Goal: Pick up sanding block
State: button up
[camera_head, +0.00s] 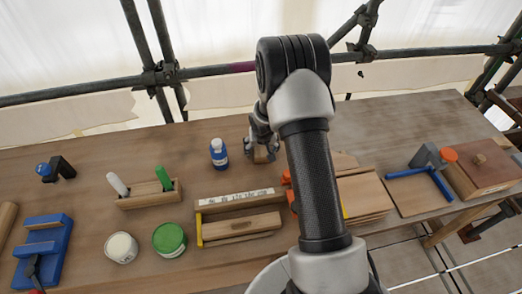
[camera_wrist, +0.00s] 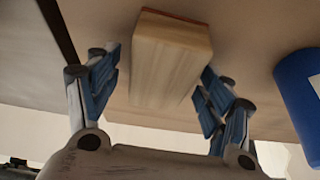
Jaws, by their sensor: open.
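The sanding block (camera_head: 262,154) is probably the small tan block on the workbench, partly hidden by my gripper (camera_head: 262,148) in the head view. In the wrist view it is a pale wooden block (camera_wrist: 170,62) with a thin reddish edge along its far side. My gripper (camera_wrist: 158,85) is open, with one blue-padded finger on each side of the block. A narrow gap shows at the left finger. The right finger looks very close to the block, and I cannot tell whether it touches.
A blue bottle (camera_head: 219,153) stands just left of my gripper. Stacked boards (camera_head: 365,195) lie right, behind my arm. Scaffold pipes (camera_head: 420,53) run behind the bench.

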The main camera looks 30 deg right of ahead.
jog(key=shift+f+b, duration=0.25)
jog(key=shift+b, duration=0.1)
jog(key=shift+c, duration=0.3)
jog(key=c, duration=1.1)
jog(key=shift+c, duration=0.2)
jog(key=shift+r, duration=0.15)
jog(key=shift+r+p, duration=0.15)
jog(key=shift+p, duration=0.3)
notch_tip(320, 180, up, 20)
jog(key=p, duration=0.6)
jog(key=shift+p, duration=0.3)
